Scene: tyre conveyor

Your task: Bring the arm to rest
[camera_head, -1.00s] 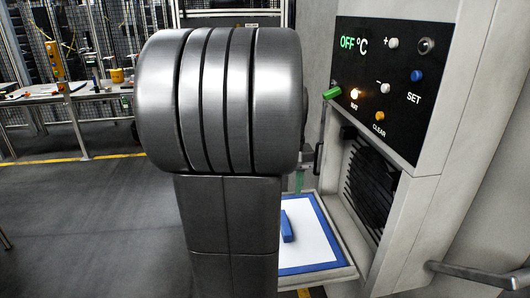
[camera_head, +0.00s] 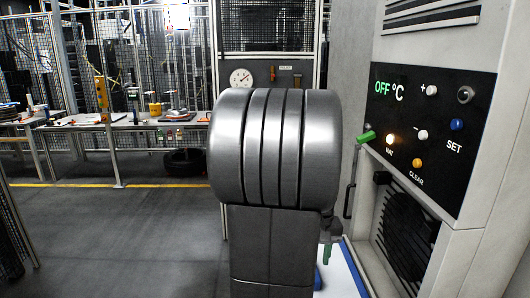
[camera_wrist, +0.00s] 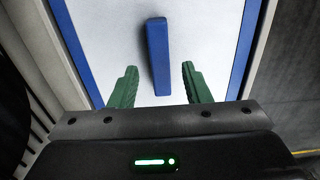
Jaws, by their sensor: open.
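My arm (camera_head: 275,150) stands in the middle of the head view, its large grey joint hiding part of what is behind it. Beyond the fingertips a blue bar (camera_wrist: 158,55) lies on a white board with a blue border (camera_wrist: 204,30). In the head view a green finger (camera_head: 327,254) shows low beside my arm, above the same board (camera_head: 343,270), which is mostly hidden.
A control panel (camera_head: 435,135) reading "OFF °C" with knobs and a green lever (camera_head: 366,137) is at right, above a dark round vent (camera_head: 408,228). Work tables (camera_head: 130,123) with items stand at back left, a tyre (camera_head: 184,162) beneath. The floor (camera_head: 130,230) at left is clear.

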